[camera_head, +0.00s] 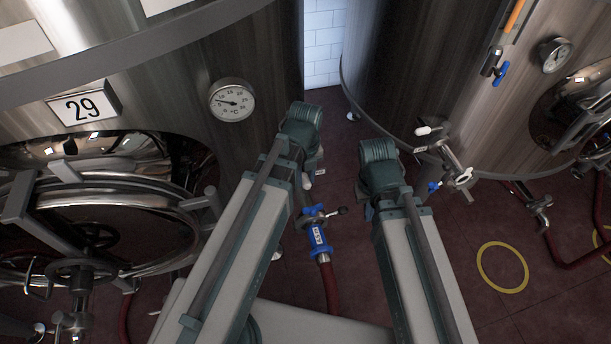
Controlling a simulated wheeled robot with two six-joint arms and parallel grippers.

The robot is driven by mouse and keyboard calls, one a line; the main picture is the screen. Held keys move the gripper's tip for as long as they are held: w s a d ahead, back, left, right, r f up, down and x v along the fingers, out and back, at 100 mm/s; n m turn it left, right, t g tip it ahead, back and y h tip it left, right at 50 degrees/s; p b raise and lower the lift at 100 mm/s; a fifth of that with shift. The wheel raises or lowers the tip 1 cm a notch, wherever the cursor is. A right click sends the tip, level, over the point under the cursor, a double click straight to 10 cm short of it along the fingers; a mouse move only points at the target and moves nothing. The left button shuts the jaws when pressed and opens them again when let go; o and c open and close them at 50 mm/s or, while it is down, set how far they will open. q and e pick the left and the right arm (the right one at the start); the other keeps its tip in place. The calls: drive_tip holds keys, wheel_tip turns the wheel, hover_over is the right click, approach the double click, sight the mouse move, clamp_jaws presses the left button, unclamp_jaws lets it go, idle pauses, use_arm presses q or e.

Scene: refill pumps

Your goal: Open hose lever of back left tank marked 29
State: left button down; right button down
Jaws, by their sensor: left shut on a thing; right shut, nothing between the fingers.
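The tank marked 29 (82,107) fills the left side, with its number plate and a round dial on its wall. A hose with a blue coupling (319,240) hangs low beside it, with a small dark-tipped handle at its upper right. My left gripper (308,172) is by the tank's lower right side, above the coupling. It is shut on what looks like the pale-ended hose lever (308,182); the wrist hides most of the fingers and the lever. My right gripper (368,210) is shut and empty to the right of the coupling, mostly hidden under its wrist.
A second steel tank (400,75) stands at the right, with a valve and pale-ended lever (428,131) low on its side. Red hoses (575,258) lie at the right. The dark red floor around the yellow ring (502,290) is clear.

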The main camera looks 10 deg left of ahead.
sight(305, 179)
use_arm(q)
drive_tip(key=c, duration=0.6)
unclamp_jaws()
drive_tip(key=shift+c, duration=0.2)
drive_tip(key=shift+r, duration=0.15)
wheel_tip(305, 179, up, 14)
drive_tip(key=p, duration=1.3)
drive_tip(key=shift+f+p, duration=0.25)
drive_tip(key=shift+p, duration=0.15)
drive_tip(key=s+d+n, duration=0.3)
drive_tip(key=n, duration=1)
drive_tip(key=s+d+n+y, duration=0.1)
drive_tip(key=s+d+n, duration=0.2)
drive_tip(key=n, duration=1)
drive_tip(key=shift+s+d, duration=0.2)
drive_tip(key=shift+s, duration=0.6)
